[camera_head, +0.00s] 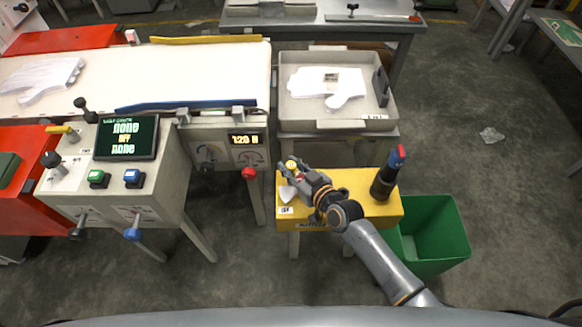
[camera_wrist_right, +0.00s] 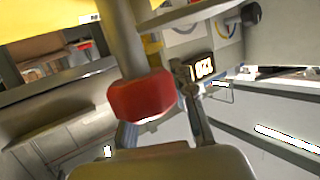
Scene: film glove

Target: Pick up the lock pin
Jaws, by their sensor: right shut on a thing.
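The lock pin, which I take to be the grey shaft with a red faceted head (camera_wrist_right: 143,97), fills the middle of the right wrist view. A small bit of red shows at my right gripper in the head view (camera_head: 299,176). My right gripper (camera_head: 287,172) is over the left end of the yellow bench (camera_head: 352,183), shut on the pin's red head. Its fingers also show in the right wrist view (camera_wrist_right: 162,128), at the head. Whether the shaft touches anything is unclear. My left gripper is not in view.
A dark bottle-like thing (camera_head: 383,185) with a red and blue top stands at the bench's right end. A green bin (camera_head: 452,225) is beside the bench. A grey tray (camera_head: 300,110) with a white glove stands behind. A control console (camera_head: 165,185) is at left.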

